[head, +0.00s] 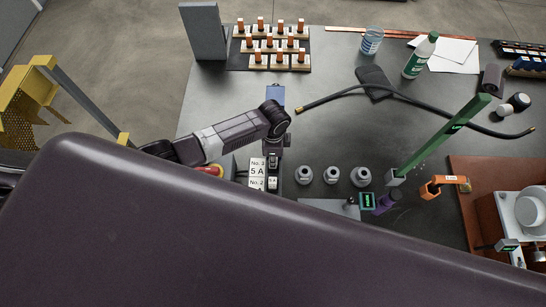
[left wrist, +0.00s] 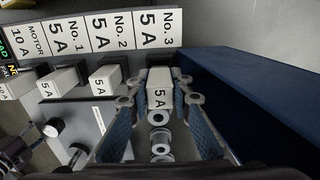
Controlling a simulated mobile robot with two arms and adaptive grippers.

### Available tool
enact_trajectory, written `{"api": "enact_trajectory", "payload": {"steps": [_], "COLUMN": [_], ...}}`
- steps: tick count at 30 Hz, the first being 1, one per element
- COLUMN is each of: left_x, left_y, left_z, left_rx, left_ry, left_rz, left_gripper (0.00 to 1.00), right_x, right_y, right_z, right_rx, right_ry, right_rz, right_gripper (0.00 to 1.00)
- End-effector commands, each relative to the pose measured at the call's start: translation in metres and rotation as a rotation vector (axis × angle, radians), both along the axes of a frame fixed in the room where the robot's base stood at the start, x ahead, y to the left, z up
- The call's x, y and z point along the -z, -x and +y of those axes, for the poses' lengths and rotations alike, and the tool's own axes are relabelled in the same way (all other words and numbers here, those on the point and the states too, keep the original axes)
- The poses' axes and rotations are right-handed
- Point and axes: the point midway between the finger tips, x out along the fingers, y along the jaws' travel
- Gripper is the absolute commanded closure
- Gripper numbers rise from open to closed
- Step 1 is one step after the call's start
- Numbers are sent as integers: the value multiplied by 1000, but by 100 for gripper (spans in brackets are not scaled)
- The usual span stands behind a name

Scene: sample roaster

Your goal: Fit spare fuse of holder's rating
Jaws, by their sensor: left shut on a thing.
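In the left wrist view, my left gripper (left wrist: 160,100) is shut on a white fuse carrier (left wrist: 160,88) marked 5 A. The carrier lies in line with the label No. 3 5 A (left wrist: 154,27); I cannot tell whether it is seated or drawn out. Beside it are white carriers under No. 2 (left wrist: 105,78) and No. 1 (left wrist: 65,82), with a Motor 10 A label (left wrist: 17,40) at the far left. In the head view, my left gripper (head: 273,182) is by the fuse labels (head: 257,172). The right gripper is not in view. No spare fuse can be made out.
Grey pots (head: 332,174) stand close to the right of my left gripper. A blue block (left wrist: 265,90) is close beside it in the wrist view. The table's middle is mostly clear.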

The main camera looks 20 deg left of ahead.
Motion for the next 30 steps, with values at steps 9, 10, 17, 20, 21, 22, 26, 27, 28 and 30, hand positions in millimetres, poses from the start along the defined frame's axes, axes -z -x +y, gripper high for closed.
{"api": "enact_trajectory", "payload": {"steps": [9, 10, 17, 20, 21, 22, 26, 27, 28, 30], "left_x": [3, 4, 11, 14, 15, 16, 20, 21, 22, 24], "left_y": [0, 0, 0, 0, 0, 0, 0, 0, 0, 0], "left_z": [0, 0, 0, 0, 0, 0, 0, 0, 0, 0], "left_rx": [0, 0, 0, 0, 0, 0, 0, 0, 0, 0], "left_ry": [0, 0, 0, 0, 0, 0, 0, 0, 0, 0], "left_rz": [0, 0, 0, 0, 0, 0, 0, 0, 0, 0], "left_gripper": [100, 100, 100, 100, 100, 100, 100, 100, 100, 100], "right_x": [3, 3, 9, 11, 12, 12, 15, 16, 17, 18], "right_y": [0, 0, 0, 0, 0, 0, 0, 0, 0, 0], "right_z": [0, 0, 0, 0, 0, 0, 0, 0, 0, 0], "right_rx": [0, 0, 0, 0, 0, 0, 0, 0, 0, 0], "right_ry": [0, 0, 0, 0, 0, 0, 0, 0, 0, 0], "right_rz": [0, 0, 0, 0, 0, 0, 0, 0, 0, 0], "right_gripper": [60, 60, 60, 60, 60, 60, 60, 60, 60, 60]}}
